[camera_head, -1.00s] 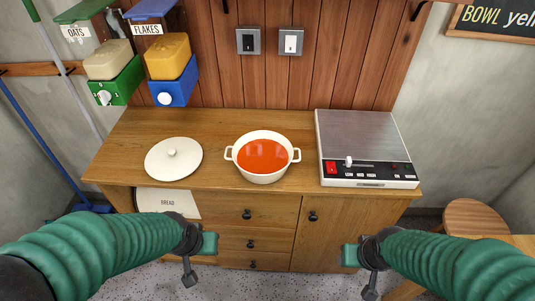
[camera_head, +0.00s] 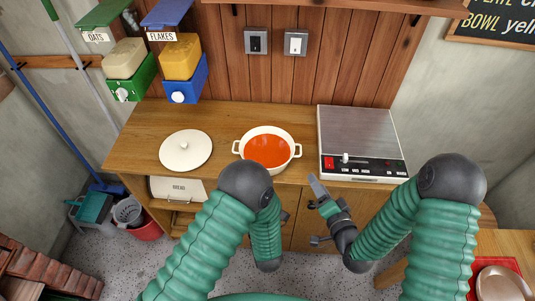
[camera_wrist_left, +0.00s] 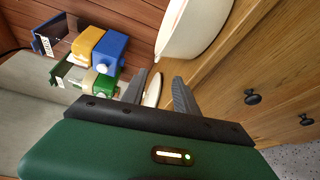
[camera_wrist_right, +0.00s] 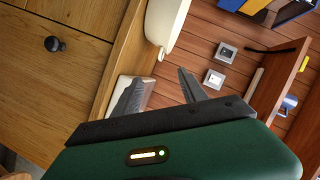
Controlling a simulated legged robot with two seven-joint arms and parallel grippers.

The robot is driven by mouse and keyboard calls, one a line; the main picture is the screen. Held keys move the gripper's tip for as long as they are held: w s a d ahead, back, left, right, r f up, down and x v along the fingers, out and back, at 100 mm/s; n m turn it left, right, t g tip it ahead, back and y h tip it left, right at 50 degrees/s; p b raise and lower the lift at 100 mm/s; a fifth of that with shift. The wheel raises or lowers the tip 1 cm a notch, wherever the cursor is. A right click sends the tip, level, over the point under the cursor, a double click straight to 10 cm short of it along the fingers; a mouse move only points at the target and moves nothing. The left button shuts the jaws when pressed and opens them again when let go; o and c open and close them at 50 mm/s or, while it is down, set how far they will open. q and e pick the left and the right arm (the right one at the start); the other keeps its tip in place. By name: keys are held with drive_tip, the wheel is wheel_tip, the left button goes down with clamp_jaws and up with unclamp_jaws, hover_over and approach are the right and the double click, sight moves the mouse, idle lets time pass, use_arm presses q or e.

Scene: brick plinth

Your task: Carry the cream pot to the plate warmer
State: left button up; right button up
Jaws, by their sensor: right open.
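The cream pot (camera_head: 265,169) stands upright on the wooden counter, full of orange-red liquid, with a handle on each side. The plate warmer (camera_head: 350,127) stands right of it, with a grey top and front control panel. My right gripper (camera_head: 316,184) is open and empty, in front of the counter edge between pot and warmer. In the right wrist view the pot's side (camera_wrist_right: 167,22) lies beyond its fingertips. My left gripper is hidden behind its arm in the head view; the left wrist view shows its fingers (camera_wrist_left: 163,82) apart and empty, with the pot wall (camera_wrist_left: 195,25) beyond.
A white lid (camera_head: 186,151) lies left of the pot. Green and blue dispensers (camera_head: 184,82) hang at the back left. A shelf (camera_head: 350,5) crosses the wall above. Bare counter separates pot and warmer slightly.

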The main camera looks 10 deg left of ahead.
use_arm(q)
drive_tip(key=shift+s+r, duration=0.1)
drive_tip(key=shift+s, duration=0.05)
use_arm(e)
drive_tip(key=shift+r, duration=0.1)
use_arm(q)
drive_tip(key=shift+a, duration=0.1)
use_arm(e)
drive_tip(key=shift+w+a, duration=0.1)
use_arm(q)
drive_tip(key=x, duration=1.7)
drive_tip(key=shift+r, duration=0.15)
use_arm(e)
drive_tip(key=x, duration=1.6)
drive_tip(key=shift+w, duration=0.4)
